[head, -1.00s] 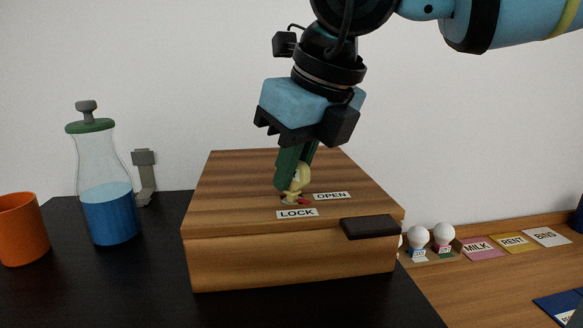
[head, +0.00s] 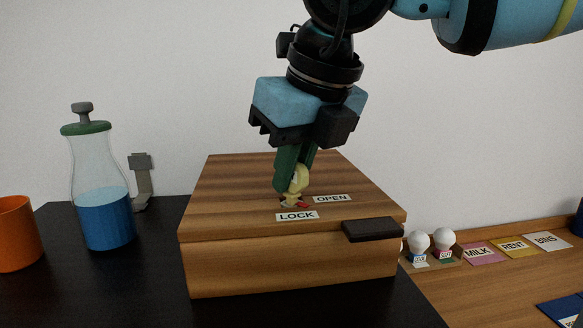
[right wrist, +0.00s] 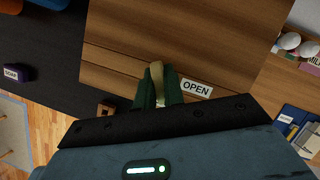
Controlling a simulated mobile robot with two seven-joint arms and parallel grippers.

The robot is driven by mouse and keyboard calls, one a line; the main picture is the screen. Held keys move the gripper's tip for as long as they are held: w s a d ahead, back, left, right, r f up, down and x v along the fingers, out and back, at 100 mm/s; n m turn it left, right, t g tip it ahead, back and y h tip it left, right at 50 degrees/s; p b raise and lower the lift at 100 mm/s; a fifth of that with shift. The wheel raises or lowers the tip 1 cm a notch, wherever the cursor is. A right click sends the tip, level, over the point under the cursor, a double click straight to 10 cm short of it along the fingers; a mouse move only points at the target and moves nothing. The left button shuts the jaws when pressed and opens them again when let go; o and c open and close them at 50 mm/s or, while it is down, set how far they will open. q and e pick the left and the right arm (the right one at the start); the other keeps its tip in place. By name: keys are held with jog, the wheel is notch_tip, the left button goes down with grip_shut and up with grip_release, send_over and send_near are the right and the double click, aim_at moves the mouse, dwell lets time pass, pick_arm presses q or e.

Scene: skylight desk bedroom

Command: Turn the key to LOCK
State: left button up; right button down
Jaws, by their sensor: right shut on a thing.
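A wooden box (head: 290,264) stands on the dark desk with its lid shut. On its lid are a LOCK label (head: 297,215) and an OPEN label (head: 332,199). A pale yellow key (head: 299,179) stands upright in the lid behind the labels, with a small red mark at its base. My right gripper (head: 294,180) points down and is shut on the key. In the right wrist view the key (right wrist: 156,72) shows between the green fingers, with the OPEN label (right wrist: 196,88) to the right. The LOCK label is hidden there. My left gripper is not in view.
A bottle of blue liquid (head: 105,215) and an orange cup (head: 17,233) stand left of the box. Small figures and MILK, RENT and BINS cards (head: 513,245) lie at right.

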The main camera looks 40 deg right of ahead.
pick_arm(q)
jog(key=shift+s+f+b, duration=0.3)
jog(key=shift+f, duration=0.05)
pick_arm(e)
jog(key=shift+m, duration=0.6)
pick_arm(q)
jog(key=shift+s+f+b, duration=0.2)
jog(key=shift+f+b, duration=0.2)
pick_arm(e)
jog(key=shift+m+h, duration=0.5)
jog(key=shift+m, duration=0.3)
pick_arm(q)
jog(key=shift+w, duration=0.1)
